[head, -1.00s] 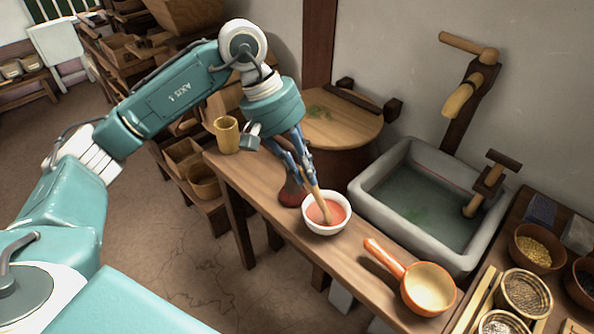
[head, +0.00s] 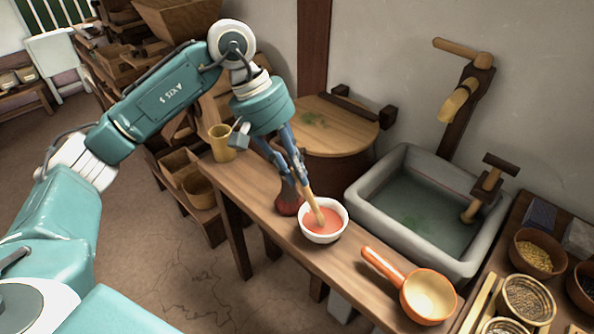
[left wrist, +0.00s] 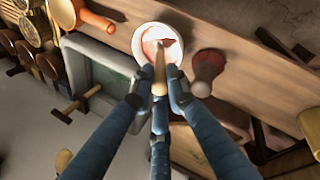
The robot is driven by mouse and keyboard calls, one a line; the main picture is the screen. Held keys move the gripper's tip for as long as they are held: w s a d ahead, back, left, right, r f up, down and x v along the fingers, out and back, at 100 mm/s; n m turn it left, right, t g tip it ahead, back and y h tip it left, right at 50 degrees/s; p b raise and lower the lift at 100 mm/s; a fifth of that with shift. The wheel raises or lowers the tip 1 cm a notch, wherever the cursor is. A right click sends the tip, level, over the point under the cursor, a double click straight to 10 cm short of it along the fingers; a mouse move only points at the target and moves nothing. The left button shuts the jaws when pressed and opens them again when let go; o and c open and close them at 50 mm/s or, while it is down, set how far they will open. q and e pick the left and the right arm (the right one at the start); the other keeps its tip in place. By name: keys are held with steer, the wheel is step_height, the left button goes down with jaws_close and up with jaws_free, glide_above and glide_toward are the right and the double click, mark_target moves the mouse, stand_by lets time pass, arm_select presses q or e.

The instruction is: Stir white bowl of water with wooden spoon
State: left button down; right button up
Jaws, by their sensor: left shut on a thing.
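The white bowl (head: 324,237) stands on the wooden counter and holds a reddish liquid (head: 328,221). My left gripper (head: 300,172) is above the bowl and shut on the wooden spoon (head: 313,204). The spoon is tilted, and its lower end is in the liquid. In the left wrist view the spoon (left wrist: 159,78) runs from between my left fingers (left wrist: 159,92) into the white bowl (left wrist: 140,50). The spoon's lower end is hidden in the liquid. My right gripper is not in view.
An orange-handled ladle (head: 428,290) lies right of the bowl. A wooden mug (head: 222,143) is at the counter's left end. A stone sink (head: 455,248) lies behind. Bowls of grain (head: 537,252) fill the right side.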

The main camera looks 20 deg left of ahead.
arm_select(q)
steer(key=shift+p+v, duration=1.15)
steer(key=shift+v, duration=1.75)
